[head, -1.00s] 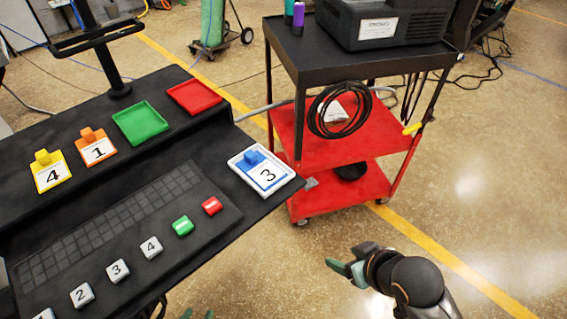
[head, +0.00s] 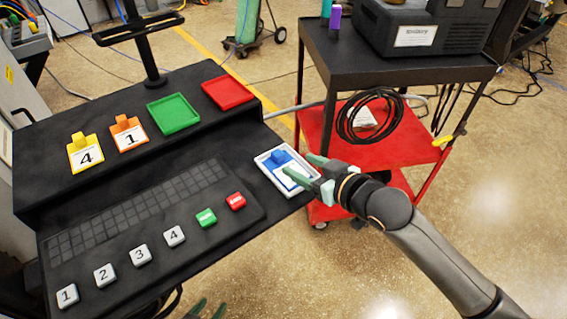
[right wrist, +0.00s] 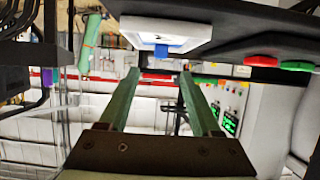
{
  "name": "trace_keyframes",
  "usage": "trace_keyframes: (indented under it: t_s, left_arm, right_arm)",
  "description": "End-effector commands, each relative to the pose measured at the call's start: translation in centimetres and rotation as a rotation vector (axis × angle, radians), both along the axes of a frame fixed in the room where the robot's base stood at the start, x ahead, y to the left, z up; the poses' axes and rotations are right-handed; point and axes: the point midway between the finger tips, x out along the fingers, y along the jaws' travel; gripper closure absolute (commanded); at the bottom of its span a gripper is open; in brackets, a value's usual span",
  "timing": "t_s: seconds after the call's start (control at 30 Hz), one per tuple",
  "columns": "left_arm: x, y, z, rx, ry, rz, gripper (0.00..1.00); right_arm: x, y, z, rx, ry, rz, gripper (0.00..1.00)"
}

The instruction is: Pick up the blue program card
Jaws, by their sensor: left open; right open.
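The blue program card (head: 275,167) lies in a white tray (head: 259,167) at the right end of the black console. Its raised blue tab is visible, and its number is partly hidden by a finger. In the right wrist view, the blue tab (right wrist: 161,50) and the tray (right wrist: 185,28) show above and beyond the fingertips. My right gripper (head: 303,167) is open and empty, over the tray's right side in the head view; contact cannot be told. It also shows in the right wrist view (right wrist: 160,75). My left gripper (head: 209,308) is open at the bottom edge, away from the card.
A yellow card (head: 86,160), an orange card (head: 129,141), a green tray (head: 174,113) and a red tray (head: 228,92) stand on the console's upper shelf. Numbered buttons and a keypad (head: 135,210) lie left of the card. A red-and-black cart (head: 400,145) stands behind my right arm.

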Motion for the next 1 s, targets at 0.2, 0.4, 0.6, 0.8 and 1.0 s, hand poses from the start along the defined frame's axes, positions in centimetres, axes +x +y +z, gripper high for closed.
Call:
trace_keyframes:
  t_s: [0.2, 0.4, 0.6, 0.8, 1.0]
  left_arm:
    - [0.0, 0.0, 0.0, 0.000, 0.000, 0.000, 0.50]
    - [0.0, 0.0, 0.2, 0.000, 0.000, 0.000, 0.50]
    - [0.0, 0.0, 0.4, 0.000, 0.000, 0.000, 0.50]
    - [0.0, 0.0, 0.4, 0.000, 0.000, 0.000, 0.50]
    - [0.0, 0.0, 0.4, 0.001, 0.000, 0.001, 0.50]
  right_arm:
    - [1.6, 1.1, -0.8, 0.000, -0.001, 0.000, 0.35]
    - [2.4, 1.8, -1.4, 0.000, 0.000, 0.000, 0.35]
    - [4.3, 3.3, -2.7, 0.000, -0.001, -0.001, 0.35]
    - [5.3, 4.0, -3.3, -0.001, -0.001, -0.001, 0.35]
    - [5.3, 4.0, -3.3, 0.000, -0.001, 0.000, 0.35]
